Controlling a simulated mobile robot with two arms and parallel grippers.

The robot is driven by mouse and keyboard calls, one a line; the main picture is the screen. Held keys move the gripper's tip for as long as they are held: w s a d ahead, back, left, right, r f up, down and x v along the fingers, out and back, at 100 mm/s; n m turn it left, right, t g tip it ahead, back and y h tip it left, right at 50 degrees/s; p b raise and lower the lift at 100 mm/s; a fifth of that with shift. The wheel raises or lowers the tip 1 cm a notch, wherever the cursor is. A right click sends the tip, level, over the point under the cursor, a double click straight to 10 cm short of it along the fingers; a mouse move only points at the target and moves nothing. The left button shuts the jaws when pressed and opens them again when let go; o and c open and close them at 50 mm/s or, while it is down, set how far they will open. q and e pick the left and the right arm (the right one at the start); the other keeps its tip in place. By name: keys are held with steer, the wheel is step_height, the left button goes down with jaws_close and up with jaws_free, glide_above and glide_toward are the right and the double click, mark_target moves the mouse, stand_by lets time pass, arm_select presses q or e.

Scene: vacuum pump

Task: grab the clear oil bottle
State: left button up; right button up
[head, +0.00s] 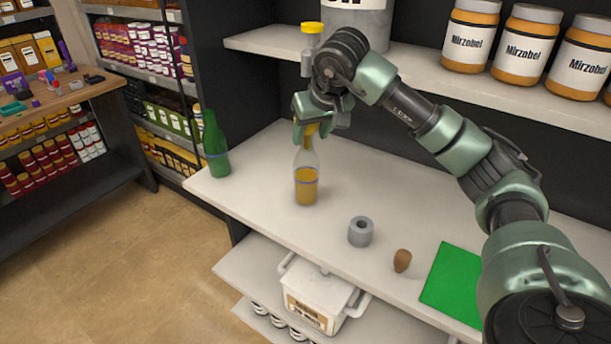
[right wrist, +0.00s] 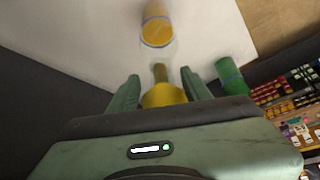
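The clear oil bottle (head: 306,178) stands upright on the white counter, with orange-yellow oil in its lower part and a yellow cap. My right gripper (head: 311,122) is above it, with the bottle's top between its fingers, partly hiding the cap. In the right wrist view, the two open fingers of the right gripper (right wrist: 160,84) straddle the yellow cap and neck of the clear oil bottle (right wrist: 157,28). A gap shows between the fingers and the neck; contact at the cap cannot be told. My left gripper is not in view.
A green bottle (head: 214,146) stands left of the oil bottle on the counter (head: 262,208). A grey ring (head: 361,231), brown stopper (head: 402,260) and green mat (head: 450,285) lie to the right. A shelf (head: 262,42) with several jars runs behind the arm.

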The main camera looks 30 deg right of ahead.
mark_target(306, 168)
steer(key=x, duration=0.3)
steer(key=shift+s, duration=0.1)
jaws_close()
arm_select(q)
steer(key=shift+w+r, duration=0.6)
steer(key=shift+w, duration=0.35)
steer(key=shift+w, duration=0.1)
arm_select(e)
steer(key=shift+r, duration=0.1)
